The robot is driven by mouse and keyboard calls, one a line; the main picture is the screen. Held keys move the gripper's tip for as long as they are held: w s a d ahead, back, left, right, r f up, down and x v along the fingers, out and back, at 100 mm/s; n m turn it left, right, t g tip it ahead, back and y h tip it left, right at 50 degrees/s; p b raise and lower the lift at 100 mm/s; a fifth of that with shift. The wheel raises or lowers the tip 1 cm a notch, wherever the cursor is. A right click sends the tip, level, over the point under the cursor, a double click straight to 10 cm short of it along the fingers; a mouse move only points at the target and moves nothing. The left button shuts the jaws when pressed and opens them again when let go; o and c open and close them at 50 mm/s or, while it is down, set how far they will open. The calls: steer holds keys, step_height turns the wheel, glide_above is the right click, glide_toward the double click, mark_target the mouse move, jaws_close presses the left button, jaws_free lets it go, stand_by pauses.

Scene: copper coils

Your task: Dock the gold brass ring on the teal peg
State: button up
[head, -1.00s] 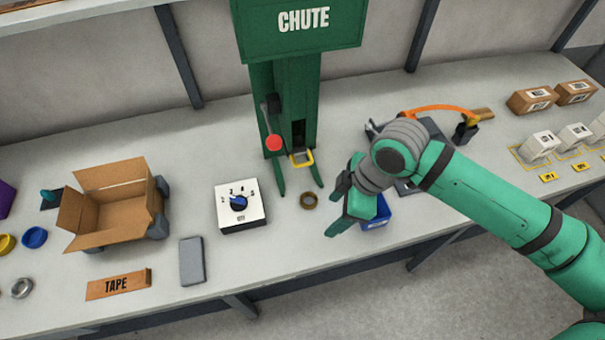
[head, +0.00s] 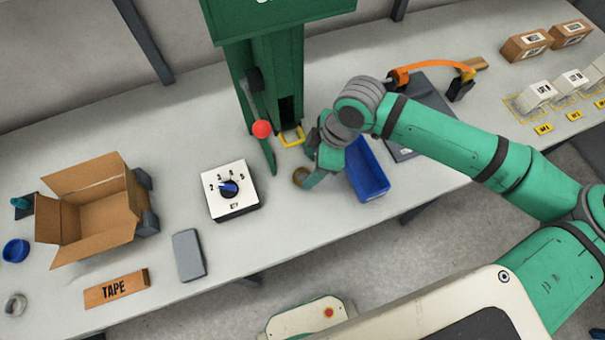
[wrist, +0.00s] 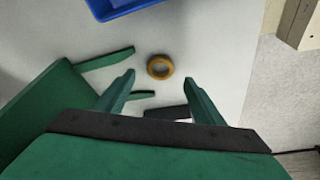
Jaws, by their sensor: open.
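A brownish-gold ring (head: 299,175) lies flat on the bench in front of the chute, partly hidden by my gripper (head: 312,168) in the head view. In the wrist view the ring (wrist: 160,66) shows whole, with its dark hole, near the tips of my open gripper (wrist: 159,77) and centred between them. Nothing is between the fingers otherwise. I cannot tell how high the tips are above the bench. The teal peg (head: 20,202) stands upright on a dark base at the far left, beyond the open carton.
A blue bin (head: 367,170) stands just right of my gripper. The green chute (head: 278,75) with its red-knobbed lever (head: 262,129) is behind it. A dial box (head: 231,190), grey block (head: 188,256), carton (head: 92,205), and blue ring (head: 16,251) lie leftward.

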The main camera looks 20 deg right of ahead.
mark_target(302, 178)
steer(key=x, duration=0.5)
steer(key=shift+d, duration=0.15)
steer(key=c, duration=1.4)
